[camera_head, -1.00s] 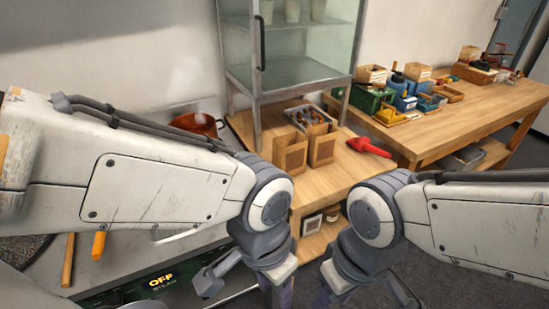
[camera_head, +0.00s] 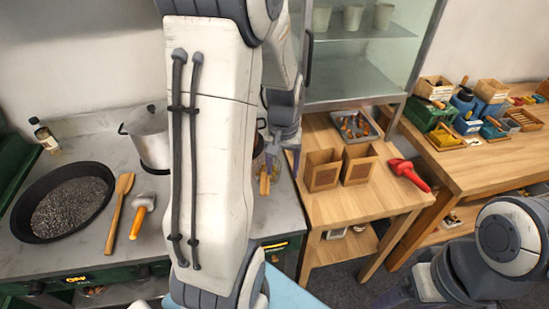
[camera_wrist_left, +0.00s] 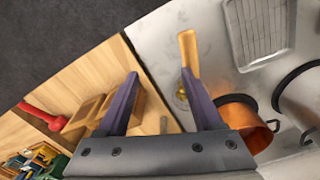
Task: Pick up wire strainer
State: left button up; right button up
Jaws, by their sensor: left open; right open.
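A wooden handle (camera_wrist_left: 188,50) with a brass-coloured end lies on the counter in the left wrist view; it looks like the wire strainer's, but the mesh is not clear. In the head view a wooden handle (camera_head: 265,183) shows just below my left gripper (camera_head: 284,160), partly hidden by my arm. My left gripper is open and empty, its two purple fingers (camera_wrist_left: 160,75) pointing toward the counter's right edge; the handle appears beside the right finger in the wrist view. My right gripper (camera_head: 398,296) is at the lower right, partly hidden, open.
A copper pot (camera_wrist_left: 246,112) stands close to the left gripper. A steel pot (camera_head: 150,138), a pan of dark grains (camera_head: 22,222), a wooden spatula (camera_head: 118,210) and an orange-handled tool (camera_head: 141,212) are on the counter. Wooden boxes (camera_head: 322,172) and a red tool (camera_head: 408,174) are on the wooden table.

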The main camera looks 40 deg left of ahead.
pick_arm(q)
jog(key=n, duration=0.2)
send_over(265, 177)
jog(key=shift+s+a+f+p, duration=0.15)
jog(key=shift+s+f+p, duration=0.2)
jog(key=shift+p, duration=0.1)
notch_tip(265, 177, down, 4)
jog(key=shift+r, duration=0.1)
jog(key=shift+w+f+p, duration=0.1)
jog(key=shift+f+p, duration=0.2)
jog(key=shift+f, duration=0.25)
jog(key=f, duration=0.1)
jog(key=f+p, duration=0.1)
jog(key=f, duration=0.1)
jog(key=shift+w+f, duration=0.3)
jog(key=shift+f, duration=0.1)
jog(key=shift+f+p, duration=0.35)
jog(key=shift+f, duration=0.3)
grip_shut()
pick_arm(e)
notch_tip(265, 177, up, 4)
jog(key=shift+r, duration=0.1)
